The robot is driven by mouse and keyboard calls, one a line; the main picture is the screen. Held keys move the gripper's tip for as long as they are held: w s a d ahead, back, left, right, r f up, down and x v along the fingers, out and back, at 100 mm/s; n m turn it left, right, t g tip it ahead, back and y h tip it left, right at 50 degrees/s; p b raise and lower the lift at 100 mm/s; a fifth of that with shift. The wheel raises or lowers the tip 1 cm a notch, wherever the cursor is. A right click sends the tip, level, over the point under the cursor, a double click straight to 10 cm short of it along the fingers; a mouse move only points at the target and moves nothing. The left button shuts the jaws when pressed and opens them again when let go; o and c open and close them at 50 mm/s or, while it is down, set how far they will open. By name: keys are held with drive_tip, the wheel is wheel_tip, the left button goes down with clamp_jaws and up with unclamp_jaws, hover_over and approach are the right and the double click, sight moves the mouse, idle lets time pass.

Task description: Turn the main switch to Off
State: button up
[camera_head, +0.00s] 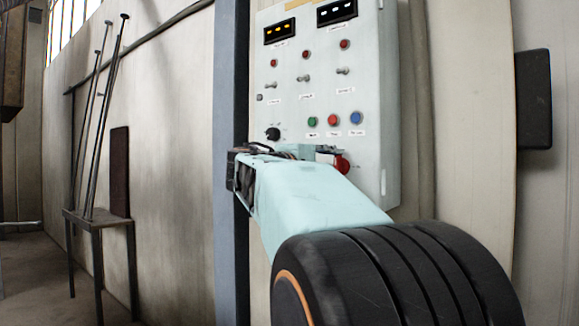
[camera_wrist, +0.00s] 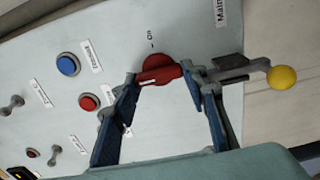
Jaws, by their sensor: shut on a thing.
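The main switch (camera_wrist: 160,70) is a red rotary knob on the pale control panel (camera_head: 375,60). In the wrist view its handle sits between my gripper's (camera_wrist: 160,77) two blue-padded fingers, which are shut on it. An "On" label and part of a "Main" label show beside the knob. In the head view the red switch (camera_head: 341,164) shows low on the panel, partly covered by my arm. My gripper (camera_head: 322,150) is mostly hidden there behind my arm.
Near the switch are a blue button (camera_wrist: 68,64), a red button (camera_wrist: 88,102) and several toggles. A yellow ball-ended lever (camera_wrist: 282,77) sticks out close to one finger. A metal stand with rods (camera_head: 98,215) stands far left.

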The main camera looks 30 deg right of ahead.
idle(0.4)
drive_tip(key=o, duration=1.2)
drive_tip(key=shift+c, duration=0.2)
drive_tip(key=v, duration=0.7)
drive_tip(key=shift+a, duration=0.25)
drive_tip(key=shift+s+f, duration=0.1)
